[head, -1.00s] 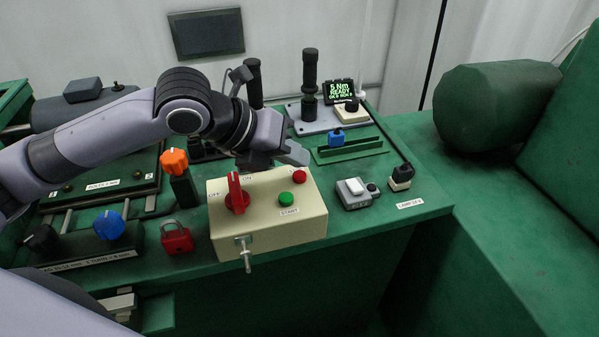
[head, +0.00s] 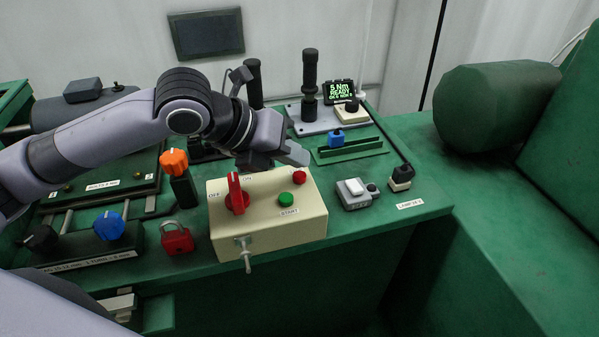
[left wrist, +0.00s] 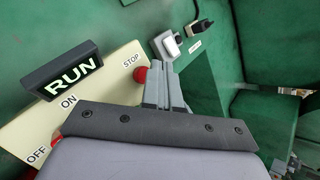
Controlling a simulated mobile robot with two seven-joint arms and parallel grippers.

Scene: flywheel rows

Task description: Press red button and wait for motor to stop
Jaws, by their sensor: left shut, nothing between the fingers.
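The cream control box (head: 268,230) stands on the green bench. The red button (head: 299,176) is at its right rear, above a green START button (head: 286,199). In the left wrist view the red button (left wrist: 141,75) sits beside the STOP label. A red rotary switch (head: 236,196) points toward ON. My left gripper (head: 298,155) is shut and empty, just behind and above the red button; in the left wrist view its fingers (left wrist: 160,70) overlap the button's right side. I cannot tell whether they touch. A RUN sign (left wrist: 69,69) is lit. My right gripper is out of view.
A red padlock (head: 177,239) and an orange knob (head: 174,161) are left of the box. A grey switch box (head: 354,194) and a black-topped switch (head: 401,178) are right of it. A display (head: 339,91) reads 5 Nm READY. A green cylinder (head: 494,103) lies far right.

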